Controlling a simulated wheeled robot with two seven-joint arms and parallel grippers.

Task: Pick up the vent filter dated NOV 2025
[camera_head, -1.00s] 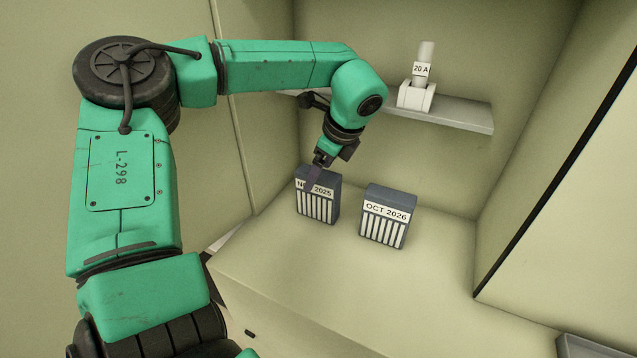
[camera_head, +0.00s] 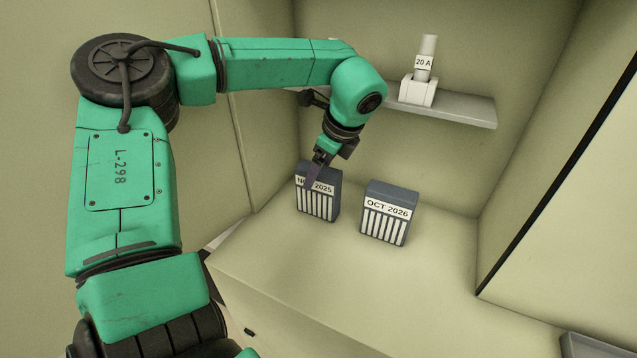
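The vent filter dated NOV 2025 (camera_head: 320,203) stands upright on the bench, a dark grey block with white slats and a white label. Part of its label is hidden behind my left gripper (camera_head: 313,179). The gripper points down at the filter's upper front edge, with a dark finger overlapping the label. I cannot tell whether its fingers are apart or closed on the filter. A second filter, labelled OCT 2026 (camera_head: 388,218), stands to the right with a gap between the two. My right gripper is not in view.
A grey shelf (camera_head: 465,112) on the back wall holds a white holder with a cylinder marked 20 A (camera_head: 424,66). The bench top (camera_head: 370,285) is clear in front of the filters. Walls close in the left, back and right.

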